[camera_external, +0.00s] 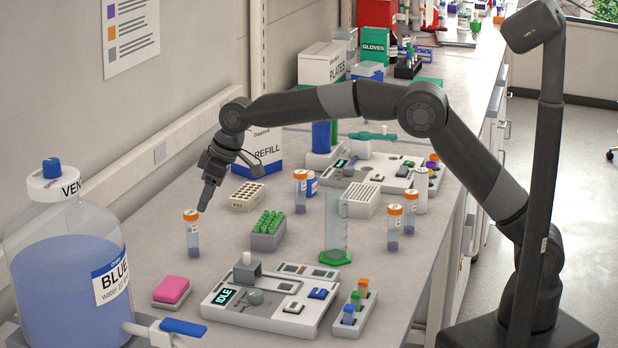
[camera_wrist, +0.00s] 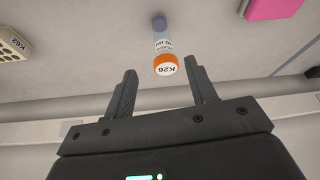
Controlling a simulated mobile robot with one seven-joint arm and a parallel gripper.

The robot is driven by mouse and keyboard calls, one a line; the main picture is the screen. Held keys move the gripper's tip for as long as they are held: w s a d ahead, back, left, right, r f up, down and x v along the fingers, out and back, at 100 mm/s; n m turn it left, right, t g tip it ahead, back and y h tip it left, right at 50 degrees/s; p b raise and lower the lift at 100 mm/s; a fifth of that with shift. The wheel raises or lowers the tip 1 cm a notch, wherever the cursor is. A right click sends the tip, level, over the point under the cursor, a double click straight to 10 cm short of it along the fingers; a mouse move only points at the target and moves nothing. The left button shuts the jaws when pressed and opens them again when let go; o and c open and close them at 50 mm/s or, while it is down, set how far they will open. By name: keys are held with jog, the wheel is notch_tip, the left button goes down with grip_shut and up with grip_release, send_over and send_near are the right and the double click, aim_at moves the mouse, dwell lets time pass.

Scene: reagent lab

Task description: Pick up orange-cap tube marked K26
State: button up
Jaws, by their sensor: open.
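In the external view my gripper (camera_external: 205,195) points down just right of that tube's cap. I cannot tell whether a finger touches it. Other orange-cap tubes stand at the centre (camera_external: 300,192) and right (camera_external: 393,228); their marks are unreadable here.
A pink block (camera_external: 171,290) lies in front of the tube. A green-topped rack (camera_external: 268,232) and a beige rack (camera_external: 246,196) stand to its right. A large blue-liquid bottle (camera_external: 70,265) stands at left. A device reading IDLE (camera_external: 262,312) fills the front middle.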

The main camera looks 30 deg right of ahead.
aim_at(193, 230)
jog(key=x, duration=1)
jog(key=shift+s+a, duration=0.1)
jog(key=shift+a, duration=0.15)
jog(key=shift+c, duration=0.5)
jog(key=c, duration=0.9)
